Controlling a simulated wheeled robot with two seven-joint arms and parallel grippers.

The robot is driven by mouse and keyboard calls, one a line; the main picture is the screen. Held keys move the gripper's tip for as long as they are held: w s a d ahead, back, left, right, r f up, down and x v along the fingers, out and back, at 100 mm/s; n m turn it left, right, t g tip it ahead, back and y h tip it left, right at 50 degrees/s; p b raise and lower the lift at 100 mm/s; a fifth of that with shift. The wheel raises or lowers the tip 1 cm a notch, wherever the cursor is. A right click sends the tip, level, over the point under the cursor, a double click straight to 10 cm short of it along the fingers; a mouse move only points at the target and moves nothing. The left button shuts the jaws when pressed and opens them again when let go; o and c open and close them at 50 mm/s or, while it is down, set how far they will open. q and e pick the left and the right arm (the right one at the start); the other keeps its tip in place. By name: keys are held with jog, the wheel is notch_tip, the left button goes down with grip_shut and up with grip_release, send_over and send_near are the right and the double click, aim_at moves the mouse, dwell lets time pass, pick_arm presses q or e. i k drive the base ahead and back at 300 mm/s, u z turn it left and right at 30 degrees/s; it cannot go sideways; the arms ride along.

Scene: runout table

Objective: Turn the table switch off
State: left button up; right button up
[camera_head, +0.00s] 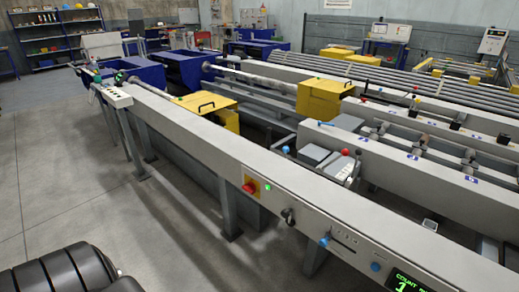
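The table switch (250,186) is a red knob on a yellow plate, on the near side face of the long grey runout table (190,122). A small green light (267,188) glows just right of it. The knob's exact turn position is too small to read. Neither of my grippers is in view, and nothing touches the switch. A black ribbed shape at the lower left corner appears to be part of my own body.
Right of the switch on the same face are a black knob (288,216), a blue button (375,267) and a green-lit counter display (408,283). A white button box (117,97) sits at the table's far left end. The floor in front of the table is clear.

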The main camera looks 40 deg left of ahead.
aim_at(250, 187)
jog(key=z, duration=1.2)
jog(key=k, duration=0.85)
jog(key=u, duration=1)
jog(key=i, duration=0.5)
jog(key=z, duration=0.05)
